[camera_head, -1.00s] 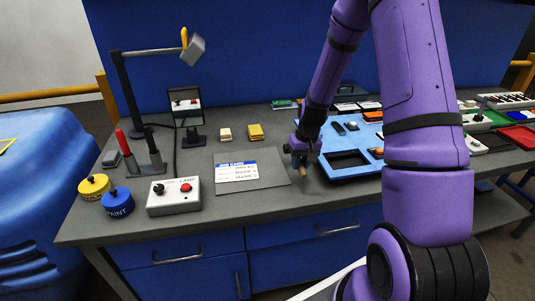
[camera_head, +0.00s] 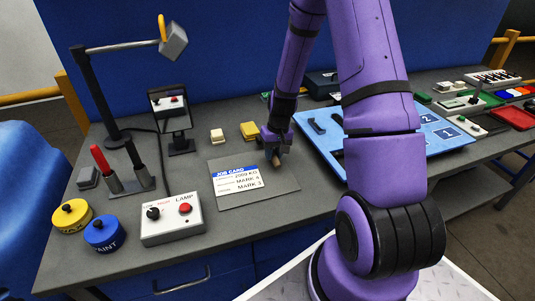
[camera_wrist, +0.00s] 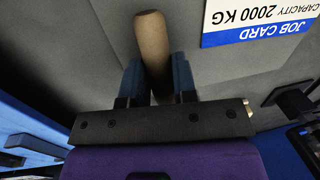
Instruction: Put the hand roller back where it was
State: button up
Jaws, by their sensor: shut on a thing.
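My gripper (camera_head: 276,151) is shut on a tan, round-ended handle (camera_head: 277,162), which I take to be the hand roller's. In the wrist view the handle (camera_wrist: 152,45) sticks out between my two dark blue fingers (camera_wrist: 155,82). The roller's other end is hidden, so I cannot tell its full shape. In the head view my gripper is by the back right corner of the grey mat with the job card (camera_head: 238,179), left of the blue tray. I cannot tell whether the handle touches the surface.
A stand with a red-handled tool (camera_head: 101,158) is at left, near yellow (camera_head: 70,217) and blue (camera_head: 104,234) paint pots. A blue tray (camera_head: 455,136) fills the right. Two small blocks (camera_head: 217,136) (camera_head: 249,130) stand behind the mat.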

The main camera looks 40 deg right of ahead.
jog(key=shift+d+f, duration=0.1)
jog(key=shift+f, duration=0.8)
jog(key=shift+f, duration=0.15)
jog(key=o, duration=0.9)
notch_tip(320, 180, up, 12)
jog(key=d, duration=0.2)
jog(key=s+a+r+n+t+h, duration=0.1)
jog(key=s+a+r, duration=0.3)
jog(key=r, duration=0.5)
jog(key=s+a+r+n+t+h, duration=0.1)
jog(key=s+a+r, duration=0.3)
jog(key=r, duration=0.5)
jog(key=s+a+r+t, duration=0.1)
jog(key=s+a+r, duration=0.1)
jog(key=s, duration=0.3)
jog(key=s+a+r+t, duration=0.1)
jog(key=s+a+r, duration=0.1)
jog(key=s+r, duration=0.2)
jog(key=s+a+r+n+t, duration=0.1)
jog(key=s+a+r, duration=0.1)
jog(key=s, duration=0.4)
jog(key=shift+s+a+r, duration=0.15)
jog(key=shift+s+r, duration=0.05)
jog(key=shift+r, duration=0.7)
